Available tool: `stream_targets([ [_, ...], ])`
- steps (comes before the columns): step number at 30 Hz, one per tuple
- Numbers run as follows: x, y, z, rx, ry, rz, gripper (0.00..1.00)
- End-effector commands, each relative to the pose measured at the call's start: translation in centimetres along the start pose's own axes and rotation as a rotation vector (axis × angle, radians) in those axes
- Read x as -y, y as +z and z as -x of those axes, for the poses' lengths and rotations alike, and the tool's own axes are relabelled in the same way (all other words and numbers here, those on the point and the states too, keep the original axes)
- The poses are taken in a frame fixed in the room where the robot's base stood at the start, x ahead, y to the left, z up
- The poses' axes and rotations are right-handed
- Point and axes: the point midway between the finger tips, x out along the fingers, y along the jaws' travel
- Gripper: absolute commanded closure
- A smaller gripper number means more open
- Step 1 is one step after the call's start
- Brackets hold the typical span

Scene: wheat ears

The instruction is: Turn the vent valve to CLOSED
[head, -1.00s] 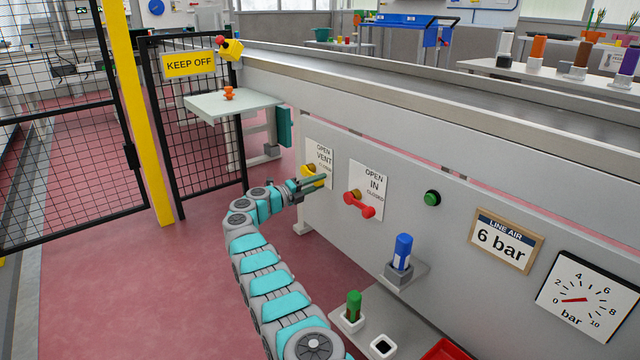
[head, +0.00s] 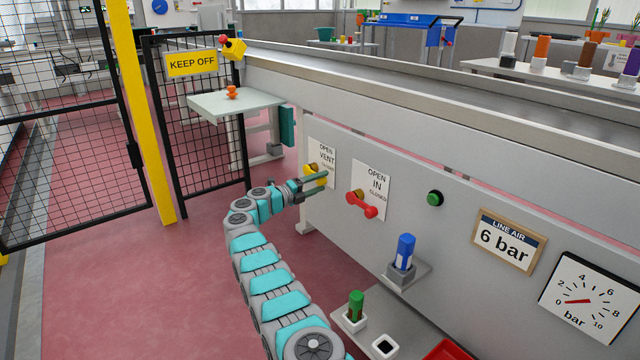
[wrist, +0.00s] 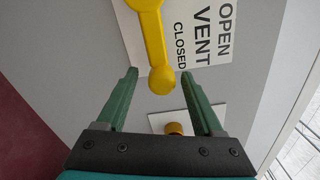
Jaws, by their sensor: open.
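The vent valve's yellow handle (wrist: 155,45) shows in the wrist view, running from its hub at the top edge to a rounded end. The end points toward the side of the plate marked CLOSED and lies close beside that word. The white VENT plate (wrist: 207,30) reads OPEN, VENT, CLOSED, turned sideways. My gripper (wrist: 160,73) is open, with one green finger on each side of the handle's end; I cannot tell whether either touches it. In the head view my gripper (head: 326,182) partly hides the yellow handle (head: 313,170).
The IN valve with its red handle (head: 362,204) is just right of the VENT plate. Its hub (wrist: 175,128) shows between my fingers in the wrist view. A green button (head: 435,198) and a blue-topped item (head: 404,252) are farther right. Open floor lies left.

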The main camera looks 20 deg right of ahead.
Motion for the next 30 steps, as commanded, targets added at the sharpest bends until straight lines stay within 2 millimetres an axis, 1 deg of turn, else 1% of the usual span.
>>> stream_targets([
  [8, 0.0, 0.0, 2.6, 0.0, 0.003, 0.001, 0.31],
  [12, 0.1, 0.1, 4.7, 0.001, 0.003, 0.0, 0.31],
  [15, 0.0, 0.1, 6.0, 0.002, 0.003, 0.0, 0.31],
  [18, 0.0, 0.0, 6.8, 0.001, 0.003, 0.0, 0.31],
  [22, 0.0, 0.0, 7.3, 0.0, 0.002, -0.001, 0.31],
  [30, 0.0, 0.0, 7.3, 0.0, 0.001, -0.001, 0.31],
])
